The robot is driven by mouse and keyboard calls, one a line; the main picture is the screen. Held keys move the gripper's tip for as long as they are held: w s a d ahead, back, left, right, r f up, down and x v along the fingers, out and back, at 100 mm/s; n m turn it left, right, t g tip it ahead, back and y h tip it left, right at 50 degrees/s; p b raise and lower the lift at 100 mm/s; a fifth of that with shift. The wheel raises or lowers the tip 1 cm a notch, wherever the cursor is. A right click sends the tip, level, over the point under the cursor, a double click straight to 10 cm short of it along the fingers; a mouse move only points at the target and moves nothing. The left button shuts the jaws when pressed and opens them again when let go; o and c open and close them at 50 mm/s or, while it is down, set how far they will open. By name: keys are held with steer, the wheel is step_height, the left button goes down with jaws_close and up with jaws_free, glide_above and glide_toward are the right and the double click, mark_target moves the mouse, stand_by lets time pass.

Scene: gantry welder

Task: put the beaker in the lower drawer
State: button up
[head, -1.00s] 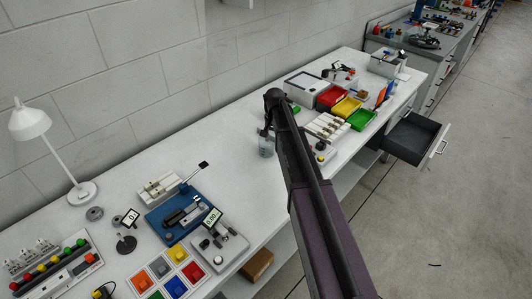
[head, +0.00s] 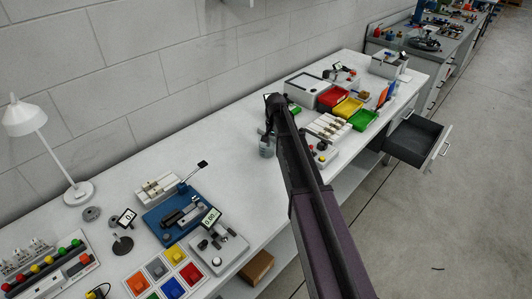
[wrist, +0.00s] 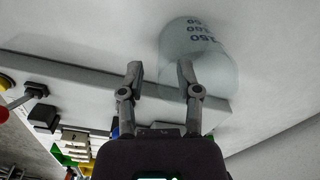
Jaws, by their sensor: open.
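The clear beaker (head: 266,149) stands on the white bench, partly hidden behind my arm in the head view. In the wrist view the beaker (wrist: 212,48) has dark volume marks and lies beyond my fingers, toward the right. My gripper (wrist: 158,68) is open, its two fingers apart. The right finger overlaps the beaker's left part in the picture; the left finger is clear of it. I cannot tell whether they touch. An open dark drawer (head: 413,141) sticks out at the bench's right end; whether it is the lower one is unclear.
Red, yellow and green bins (head: 348,107) and a button box (head: 323,154) stand right of my arm. A blue fixture (head: 178,216) and a scale (head: 218,248) stand nearer on the left. The bench left of the beaker is largely clear.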

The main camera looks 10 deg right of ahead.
steer(key=shift+f+b, duration=1.05)
steer(key=shift+f, duration=0.3)
jaws_close()
